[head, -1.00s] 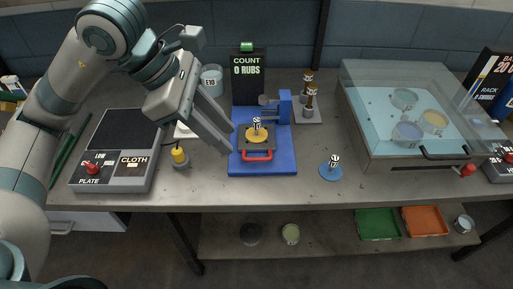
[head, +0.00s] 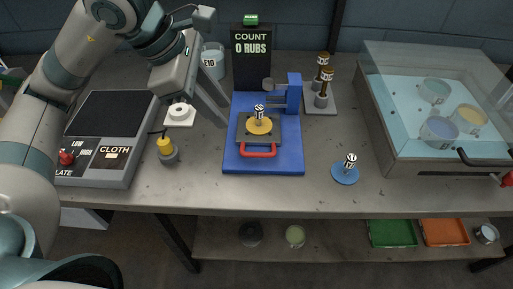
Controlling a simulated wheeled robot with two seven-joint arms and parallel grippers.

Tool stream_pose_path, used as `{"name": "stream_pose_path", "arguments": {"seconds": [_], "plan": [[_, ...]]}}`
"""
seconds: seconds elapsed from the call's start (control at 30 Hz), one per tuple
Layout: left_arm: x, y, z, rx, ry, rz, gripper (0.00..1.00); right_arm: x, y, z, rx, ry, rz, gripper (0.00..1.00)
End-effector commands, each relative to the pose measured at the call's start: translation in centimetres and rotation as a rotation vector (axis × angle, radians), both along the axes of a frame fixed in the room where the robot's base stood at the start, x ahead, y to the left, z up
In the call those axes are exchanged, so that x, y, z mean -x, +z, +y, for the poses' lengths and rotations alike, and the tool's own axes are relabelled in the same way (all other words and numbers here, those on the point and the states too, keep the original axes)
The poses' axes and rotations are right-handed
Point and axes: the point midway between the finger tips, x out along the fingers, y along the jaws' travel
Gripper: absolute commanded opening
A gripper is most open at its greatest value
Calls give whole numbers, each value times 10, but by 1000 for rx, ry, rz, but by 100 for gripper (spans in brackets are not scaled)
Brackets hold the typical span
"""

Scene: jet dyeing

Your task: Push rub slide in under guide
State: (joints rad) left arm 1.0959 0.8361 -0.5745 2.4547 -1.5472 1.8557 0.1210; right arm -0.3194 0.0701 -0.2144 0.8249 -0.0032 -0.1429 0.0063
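The rub slide (head: 245,131) is a dark plate with a red handle (head: 259,150) at its front. It lies on the blue base (head: 290,162) of the rub tester. A yellow disc (head: 259,126) with a small marked weight (head: 259,112) sits on the slide. The guide (head: 293,95) is a blue upright with an arm reaching left, behind the slide; the slide is in front of this arm. My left gripper (head: 227,115) is above the bench at the left of the blue base, fingers apart and empty, touching nothing that I can make out. My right gripper is out of view.
A counter reading 0 RUBS (head: 251,60) stands behind the tester. A yellow-topped button (head: 167,150) and a control box (head: 117,148) are at left. A blue disc with a weight (head: 345,174) and a clear bath (head: 400,150) are at right. Bench front is mostly clear.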

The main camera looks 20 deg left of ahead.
Motion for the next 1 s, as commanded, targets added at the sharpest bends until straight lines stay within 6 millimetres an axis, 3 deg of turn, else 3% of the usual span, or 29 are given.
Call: {"name": "stream_pose_path", "arguments": {"seconds": [0.57, 0.77, 1.0], "plan": [[-1, -6, -2, 0, 0, 1, 29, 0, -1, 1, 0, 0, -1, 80], [-5, -22, -7, 0, 1, 4, 29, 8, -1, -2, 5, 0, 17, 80], [-14, -55, -19, -1, -2, 6, 29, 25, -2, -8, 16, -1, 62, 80]]}}
